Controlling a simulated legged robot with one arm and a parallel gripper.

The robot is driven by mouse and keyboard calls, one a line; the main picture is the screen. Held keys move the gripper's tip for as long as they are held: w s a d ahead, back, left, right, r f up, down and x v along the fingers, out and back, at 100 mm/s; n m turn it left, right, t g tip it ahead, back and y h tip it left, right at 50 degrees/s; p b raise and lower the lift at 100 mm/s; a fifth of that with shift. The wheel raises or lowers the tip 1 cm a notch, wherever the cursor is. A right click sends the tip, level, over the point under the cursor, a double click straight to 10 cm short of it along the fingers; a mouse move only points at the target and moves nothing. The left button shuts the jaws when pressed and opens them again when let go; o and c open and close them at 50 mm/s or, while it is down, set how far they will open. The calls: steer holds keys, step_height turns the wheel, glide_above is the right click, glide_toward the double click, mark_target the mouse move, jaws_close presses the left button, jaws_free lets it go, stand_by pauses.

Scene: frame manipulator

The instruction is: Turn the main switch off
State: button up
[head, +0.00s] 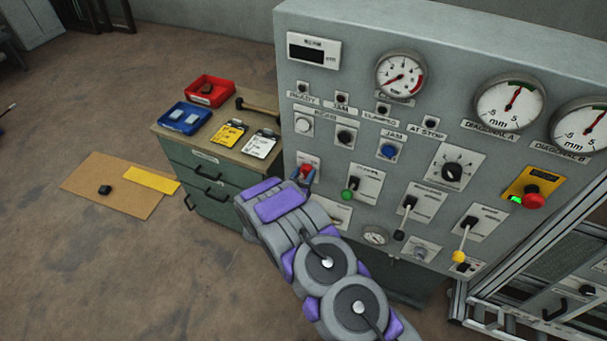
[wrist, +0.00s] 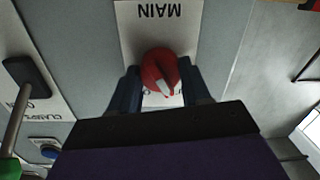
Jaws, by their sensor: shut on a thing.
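The main switch is a red rotary knob with a pale pointer mark, on a white plate (wrist: 128,25) lettered MAIN. In the wrist view the red knob (wrist: 158,72) sits between the two dark fingers of my gripper (wrist: 160,95), which is shut on it. The pointer mark runs slantwise, and the lettering below the knob is mostly hidden. In the head view the red knob (head: 306,171) shows at the panel's lower left, with my gripper (head: 306,178) at it and my arm coming up from below.
The grey panel (head: 440,75) carries gauges and buttons. A green-knobbed lever (head: 347,195) is close right of my gripper, with black and yellow levers farther right. A green drawer cabinet (head: 205,180) with trays stands left. Cardboard (head: 105,180) lies on open floor.

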steer(key=shift+a+n, duration=0.15)
steer(key=shift+n, duration=0.25)
steer(key=o, duration=1.1)
steer(key=shift+a, duration=0.1)
steer(key=shift+c, duration=0.2)
steer(key=shift+s, duration=0.1)
steer(key=v, duration=1.7)
